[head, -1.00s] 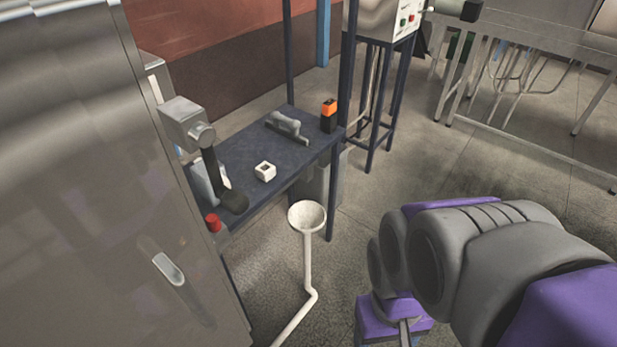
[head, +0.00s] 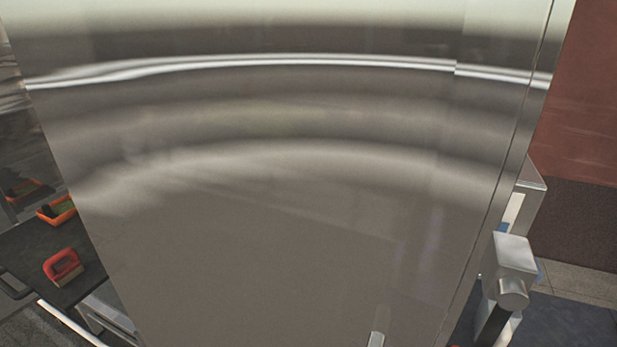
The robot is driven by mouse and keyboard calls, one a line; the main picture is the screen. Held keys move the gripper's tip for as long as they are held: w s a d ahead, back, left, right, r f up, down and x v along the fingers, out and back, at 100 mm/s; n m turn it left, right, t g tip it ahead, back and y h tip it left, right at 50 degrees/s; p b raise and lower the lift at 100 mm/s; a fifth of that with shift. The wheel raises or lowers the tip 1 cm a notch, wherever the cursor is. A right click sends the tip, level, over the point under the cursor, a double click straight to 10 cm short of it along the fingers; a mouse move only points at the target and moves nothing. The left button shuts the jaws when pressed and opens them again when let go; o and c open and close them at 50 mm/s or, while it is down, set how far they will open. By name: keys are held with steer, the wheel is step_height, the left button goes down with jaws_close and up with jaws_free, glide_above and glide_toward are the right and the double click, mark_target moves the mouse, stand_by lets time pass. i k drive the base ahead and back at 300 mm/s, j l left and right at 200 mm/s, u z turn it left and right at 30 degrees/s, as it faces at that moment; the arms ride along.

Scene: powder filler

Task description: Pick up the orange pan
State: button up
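A small orange pan-like tray (head: 58,212) shows at the far left, with something green inside it. It sits on a dark tabletop (head: 38,246), and the steel cabinet hides part of that tabletop. It is small and partly cut off by the cabinet edge, so I cannot tell for sure that it is the orange pan. My gripper and arm are not in view.
A large shiny steel cabinet (head: 280,230) fills the middle, close in front.

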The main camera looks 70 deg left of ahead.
mark_target(64, 210)
steer(key=j+u, duration=0.1)
steer(key=u, duration=3.7)
steer(key=i+j+u, duration=0.4)
steer(key=i, duration=0.35)
steer(key=i+u, duration=0.4)
steer(key=i, duration=0.35)
steer(key=i+j+z, duration=0.15)
steer(key=i, duration=0.5)
steer(key=i+j+z, duration=0.15)
steer(key=i, duration=0.5)
steer(key=i+z, duration=0.2)
steer(key=z, duration=0.25)
steer(key=i+j+z, duration=0.15)
steer(key=z, duration=0.3)
steer(key=i+j+z, duration=0.2)
steer(key=z, duration=0.25)
steer(key=i+j+z, duration=0.15)
steer(key=z, duration=0.3)
steer(key=i+j+z, duration=0.2)
steer(key=j+z, duration=0.15)
steer(key=z, duration=0.15)
steer(key=i+j+z, duration=0.15)
steer(key=j+z, duration=0.8)
steer(key=i+l, duration=0.05)
steer(key=l, duration=0.05)
